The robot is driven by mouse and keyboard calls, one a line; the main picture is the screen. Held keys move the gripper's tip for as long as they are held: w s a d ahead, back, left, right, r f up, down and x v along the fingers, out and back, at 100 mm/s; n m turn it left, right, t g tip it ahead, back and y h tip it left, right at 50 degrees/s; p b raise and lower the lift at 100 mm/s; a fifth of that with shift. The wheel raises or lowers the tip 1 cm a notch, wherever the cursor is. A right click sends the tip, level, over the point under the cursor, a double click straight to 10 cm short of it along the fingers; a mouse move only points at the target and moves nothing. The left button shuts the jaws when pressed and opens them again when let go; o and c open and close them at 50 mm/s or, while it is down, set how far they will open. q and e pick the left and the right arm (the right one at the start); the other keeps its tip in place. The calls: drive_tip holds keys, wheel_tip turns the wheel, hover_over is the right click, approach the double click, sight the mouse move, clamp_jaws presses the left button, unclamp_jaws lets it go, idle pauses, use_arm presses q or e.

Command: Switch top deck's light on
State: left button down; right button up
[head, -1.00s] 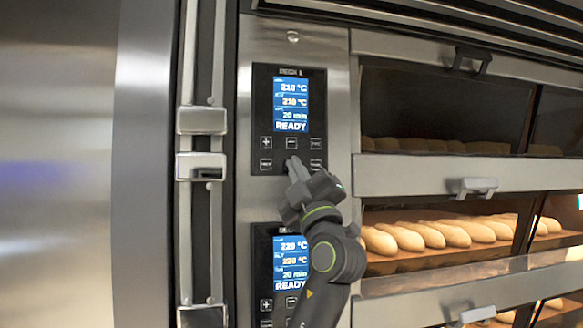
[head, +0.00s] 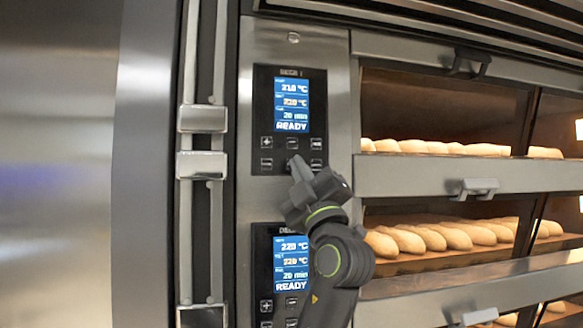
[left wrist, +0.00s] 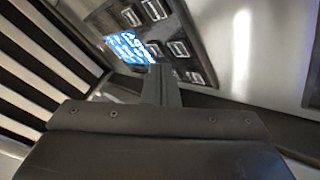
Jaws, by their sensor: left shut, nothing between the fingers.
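The top deck's control panel (head: 290,118) is black, with a lit blue screen (head: 291,104) ending in READY and two rows of buttons below it. My left gripper (head: 295,162) is shut and empty. Its fingertips are at the panel's lower button row, over the middle button, which they hide. I cannot tell whether they touch it. The left wrist view shows the shut fingers (left wrist: 160,85) in front of the buttons and screen (left wrist: 130,48). The top deck (head: 440,110) is lit inside, and loaves (head: 420,147) show in it. My right gripper is not in view.
A second control panel (head: 290,270) sits below, partly behind my left arm. The lower deck (head: 440,230) is also lit and holds loaves. Door handles (head: 474,188) stick out at right. Steel posts with latches (head: 202,165) stand left of the panels.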

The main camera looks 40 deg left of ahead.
use_arm(q)
drive_tip(key=s+d, duration=0.1)
drive_tip(key=d, duration=0.1)
drive_tip(key=s+d+b, duration=0.1)
drive_tip(key=s+d, duration=0.1)
drive_tip(key=shift+s+d+b, duration=0.15)
drive_tip(key=shift+s+b, duration=0.15)
